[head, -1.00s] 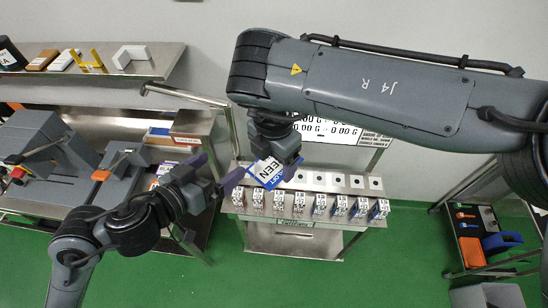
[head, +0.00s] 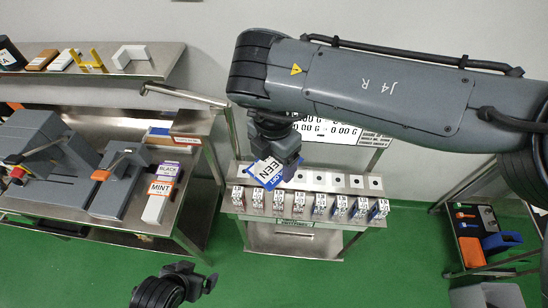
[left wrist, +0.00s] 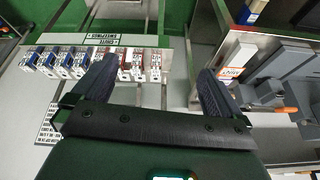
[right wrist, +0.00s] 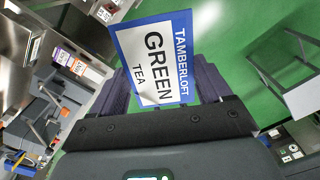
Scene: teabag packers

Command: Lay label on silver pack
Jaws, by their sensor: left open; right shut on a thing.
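The label is a white card with a blue border reading "TAMBERLOFT GREEN TEA" (right wrist: 158,58). My right gripper (head: 284,160) is shut on the label (head: 266,171), which is tilted in the air in front of the rack's left end. In the right wrist view the label stands up between the fingers, its printed face to the camera. My left gripper (left wrist: 153,88) is open and empty, with its fingers wide apart. It is low in the head view, well away from the label. I cannot make out a silver pack in any view.
A steel rack (head: 335,181) carries a row of several small labelled packs. A bench at left holds grey machines (head: 40,150) and boxes marked MINT (head: 155,203) and BLACK (head: 168,170). A shelf above bears small blocks. Green floor (head: 290,285) is open in front.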

